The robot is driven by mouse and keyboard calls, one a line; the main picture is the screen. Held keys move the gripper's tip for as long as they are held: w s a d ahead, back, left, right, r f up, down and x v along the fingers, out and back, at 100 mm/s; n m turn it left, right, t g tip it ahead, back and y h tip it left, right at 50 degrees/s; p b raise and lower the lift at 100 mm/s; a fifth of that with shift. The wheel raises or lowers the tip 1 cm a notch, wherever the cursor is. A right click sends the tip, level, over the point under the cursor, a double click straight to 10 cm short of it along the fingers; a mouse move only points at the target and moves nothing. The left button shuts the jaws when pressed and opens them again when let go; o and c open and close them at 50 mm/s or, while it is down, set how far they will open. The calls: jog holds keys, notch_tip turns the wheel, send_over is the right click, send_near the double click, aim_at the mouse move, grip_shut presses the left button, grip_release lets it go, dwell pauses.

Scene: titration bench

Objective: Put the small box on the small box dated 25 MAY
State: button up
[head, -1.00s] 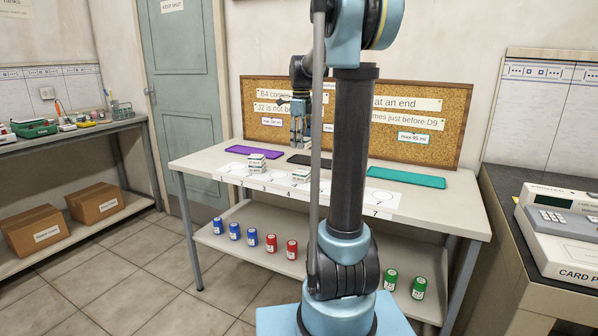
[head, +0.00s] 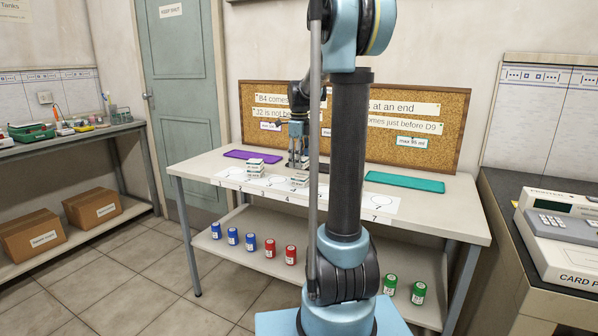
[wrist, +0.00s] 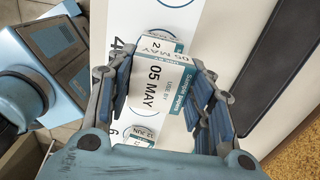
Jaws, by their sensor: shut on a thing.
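My gripper (wrist: 165,100) is shut on a small white and teal box (wrist: 152,88) marked "USE BY 05 MAY", seen from close up in the wrist view. In the head view my gripper (head: 298,160) is low over the middle of the bench, just behind a small white box (head: 299,180) on the numbered strip. A box marked "12 JUN" (wrist: 139,134) shows partly in the wrist view below the held box. I cannot read a 25 MAY date on any box.
A purple mat (head: 253,155) lies at the back left and a teal mat (head: 405,182) at the right. A cork board (head: 440,150) stands behind the bench. Blue, red and green jars are on the lower shelf. My arm hides part of the numbered strip (head: 376,216).

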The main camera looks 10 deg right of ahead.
jog(key=shift+f, duration=2)
jog(key=o, duration=1.1)
jog(key=shift+c, duration=0.2)
notch_tip(320, 180, up, 12)
jog(key=shift+s+r, duration=0.1)
